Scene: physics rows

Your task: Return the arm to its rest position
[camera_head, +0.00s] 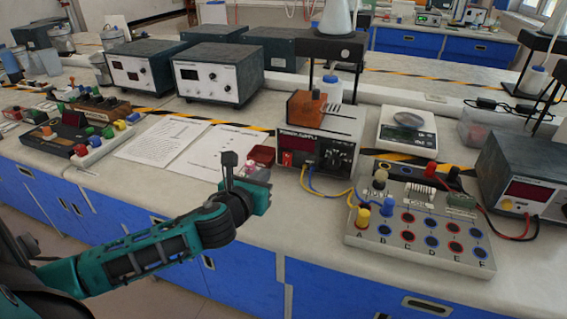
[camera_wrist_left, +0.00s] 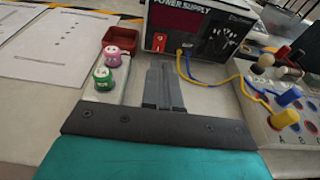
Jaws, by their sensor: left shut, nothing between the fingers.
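My left arm comes in from the left in the head view, with teal and black links. Its left gripper (camera_head: 229,158) is held over the front part of the lab bench (camera_head: 330,215), in front of the power supply (camera_head: 318,150). In the left wrist view the two fingers (camera_wrist_left: 163,88) are pressed together with nothing between them, pointing at the power supply. The fingers are apart from the objects around them. My right arm and gripper are not in view.
A small red tray (camera_wrist_left: 121,39) and pink and green small items (camera_wrist_left: 112,57) sit left of the fingers. The terminal board (camera_head: 420,225) with blue and yellow cables stands to the right. Papers (camera_head: 190,143) lie behind left. A scale (camera_head: 407,125) stands farther back.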

